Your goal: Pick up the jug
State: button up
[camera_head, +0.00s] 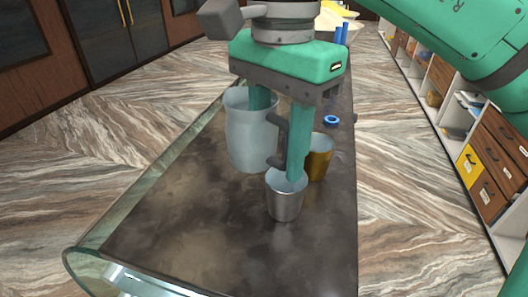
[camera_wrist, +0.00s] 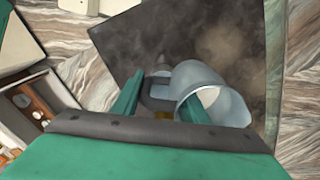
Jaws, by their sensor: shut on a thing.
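The jug (camera_head: 250,140) is a pale grey-blue metal pitcher with a dark handle (camera_head: 281,140) on its right side. It stands upright on the dark counter in the head view; I cannot tell whether its base is lifted. My gripper (camera_head: 278,145) points down over it, shut on the jug at its handle side. One finger reaches into the jug's mouth, where its tip is hidden; the other is outside, beyond the handle. The wrist view shows the jug (camera_wrist: 222,97) with my gripper (camera_wrist: 160,84) across its handle.
A small steel cup (camera_head: 285,203) stands just in front of the outer finger.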

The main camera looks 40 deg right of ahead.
jog(key=shift+s+d+r, duration=0.2)
jog(key=shift+s+d, duration=0.05)
jog(key=shift+d, duration=0.1)
jog(key=shift+s, duration=0.1)
dwell(2.0)
dwell(0.8)
